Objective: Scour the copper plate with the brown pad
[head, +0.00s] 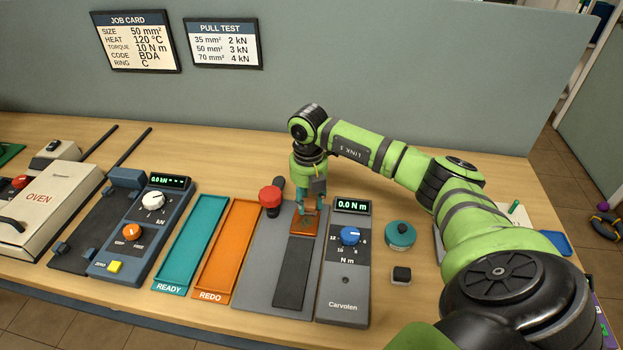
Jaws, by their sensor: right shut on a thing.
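The copper plate (303,228) lies on the grey torque fixture, at the far end of its dark strip. My right gripper (311,206) points down over the plate, its teal fingers shut on a small brown thing, which looks like the brown pad (312,210). The pad is low over the plate's far part. The fingers partly hide it, and I cannot tell whether it touches the plate. My left gripper is out of view.
A red knob (270,196) stands left of my right gripper, and the torque unit (345,265) reading 0.0 N m is to its right. The orange REDO tray (228,250) and teal READY tray (192,243) look empty. A teal round thing (400,234) and small dark block (401,275) stand farther right.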

